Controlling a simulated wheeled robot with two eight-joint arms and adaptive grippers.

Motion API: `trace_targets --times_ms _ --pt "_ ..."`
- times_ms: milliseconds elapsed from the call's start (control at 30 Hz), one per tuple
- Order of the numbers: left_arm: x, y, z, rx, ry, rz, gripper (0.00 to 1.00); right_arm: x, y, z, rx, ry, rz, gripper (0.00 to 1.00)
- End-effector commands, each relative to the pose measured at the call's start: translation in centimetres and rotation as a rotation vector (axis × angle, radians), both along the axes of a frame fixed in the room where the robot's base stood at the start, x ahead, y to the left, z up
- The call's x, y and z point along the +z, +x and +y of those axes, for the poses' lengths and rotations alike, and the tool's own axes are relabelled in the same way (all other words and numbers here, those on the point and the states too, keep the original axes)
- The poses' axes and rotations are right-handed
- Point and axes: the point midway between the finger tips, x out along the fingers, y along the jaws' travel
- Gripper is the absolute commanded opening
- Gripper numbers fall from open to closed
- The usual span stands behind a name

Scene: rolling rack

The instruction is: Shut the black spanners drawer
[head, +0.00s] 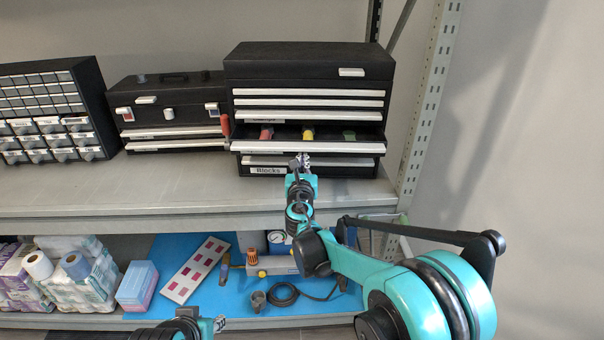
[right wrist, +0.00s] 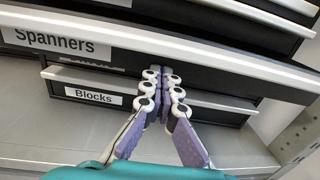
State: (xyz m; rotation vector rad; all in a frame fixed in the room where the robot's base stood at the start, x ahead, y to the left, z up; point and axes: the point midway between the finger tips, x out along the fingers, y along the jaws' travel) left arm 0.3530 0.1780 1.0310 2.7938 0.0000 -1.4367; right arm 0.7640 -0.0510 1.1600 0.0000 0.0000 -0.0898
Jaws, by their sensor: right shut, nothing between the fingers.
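The black spanners drawer (head: 350,149) is pulled out of the black tool chest (head: 310,58), with red, yellow and green things showing inside. In the right wrist view its front carries the label Spanners (right wrist: 55,40) under a white trim strip. My right gripper (head: 300,160) is shut and empty, at the drawer's front near its middle. In the right wrist view the fingertips (right wrist: 163,75) overlap the lower drawer face; whether they touch it I cannot tell. My left gripper (head: 220,323) is only partly in view at the bottom edge, its jaws unclear.
Other drawers above look shut. A black toolbox (head: 165,105) and a small-parts cabinet (head: 45,110) stand to the left. The shelf front (head: 150,195) is clear. A perforated rack post (head: 425,110) stands close right.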

Motion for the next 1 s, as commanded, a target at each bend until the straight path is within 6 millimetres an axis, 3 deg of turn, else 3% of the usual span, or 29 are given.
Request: trace_targets --times_ms 100,333,1000 --pt "0.1 0.0 0.0 0.000 0.000 0.000 0.33 0.0 2.2 -0.2 0.000 0.000 0.000 0.00" --pt "0.2 0.0 0.0 0.000 0.000 0.000 0.33 0.0 4.6 -0.4 0.001 0.000 0.000 0.00" --pt "0.1 0.0 0.0 0.000 0.000 0.000 0.33 0.0 5.0 -0.4 0.001 0.000 0.000 0.00"
